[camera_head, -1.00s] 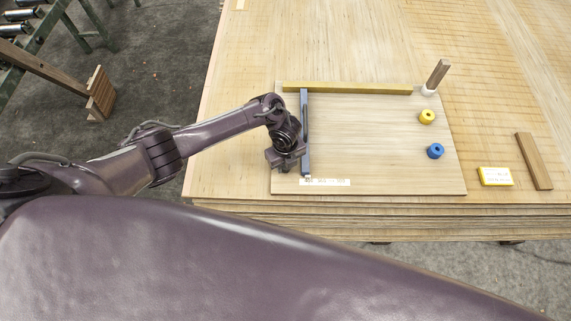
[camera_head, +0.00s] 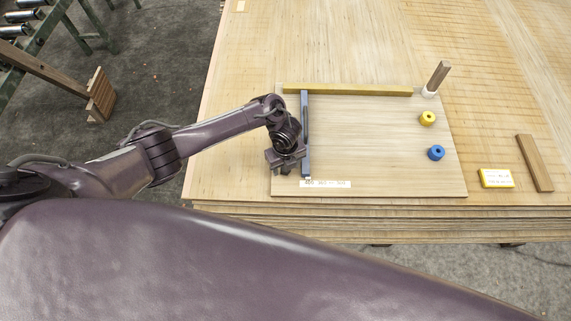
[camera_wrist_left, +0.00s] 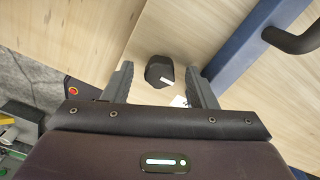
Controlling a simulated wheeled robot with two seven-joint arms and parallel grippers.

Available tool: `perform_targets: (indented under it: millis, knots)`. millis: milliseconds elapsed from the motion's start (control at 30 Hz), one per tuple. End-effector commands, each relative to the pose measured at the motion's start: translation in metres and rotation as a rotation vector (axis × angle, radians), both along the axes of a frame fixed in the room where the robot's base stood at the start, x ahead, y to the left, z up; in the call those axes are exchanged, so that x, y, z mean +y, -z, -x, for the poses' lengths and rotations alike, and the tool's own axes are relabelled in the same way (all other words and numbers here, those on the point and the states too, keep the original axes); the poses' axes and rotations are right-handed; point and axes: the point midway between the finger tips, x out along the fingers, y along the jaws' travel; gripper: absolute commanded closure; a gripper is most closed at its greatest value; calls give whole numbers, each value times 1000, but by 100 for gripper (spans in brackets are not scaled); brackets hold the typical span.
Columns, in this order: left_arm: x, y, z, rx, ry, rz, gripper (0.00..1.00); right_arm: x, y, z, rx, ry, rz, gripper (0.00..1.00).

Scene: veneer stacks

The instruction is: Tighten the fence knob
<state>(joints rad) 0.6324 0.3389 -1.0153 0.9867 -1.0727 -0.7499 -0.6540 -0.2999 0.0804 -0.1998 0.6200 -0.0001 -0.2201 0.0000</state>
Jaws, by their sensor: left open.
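The fence (camera_head: 305,125), a blue-grey bar, stands at the left of the pale board (camera_head: 370,140). It also shows at the upper right of the left wrist view (camera_wrist_left: 245,52), with a dark bent handle (camera_wrist_left: 292,40). The knob (camera_wrist_left: 158,70), black with a white mark, sits on the wood beside the fence. My left gripper (camera_head: 286,165) is open just left of the fence's near end. In the left wrist view its fingers (camera_wrist_left: 159,82) are on either side of the knob, with gaps showing. In the head view the gripper hides the knob. My right gripper is out of view.
A yellow bar (camera_head: 347,89) runs along the board's back edge. A yellow-edged card (camera_head: 496,178) and wood strip (camera_head: 534,162) lie farther right. The board's middle is clear.

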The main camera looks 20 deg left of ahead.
Motion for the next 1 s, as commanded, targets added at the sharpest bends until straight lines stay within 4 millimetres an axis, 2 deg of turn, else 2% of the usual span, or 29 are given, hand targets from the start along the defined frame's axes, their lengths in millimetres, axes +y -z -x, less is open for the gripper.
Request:
perform_targets:
  millis: [133,233,500,633,767,1000]
  knots:
    - [0,-1,0,0,0,1,48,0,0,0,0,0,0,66]
    - [0,-10,0,-1,1,2,48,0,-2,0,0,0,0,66]
    - [0,-55,0,-3,2,0,48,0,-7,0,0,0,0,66]
    - [0,-71,-1,-1,1,1,48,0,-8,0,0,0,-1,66]
    - [0,-78,0,0,0,0,48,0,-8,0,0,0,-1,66]
    - [0,-78,0,0,0,0,48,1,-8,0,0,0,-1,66]
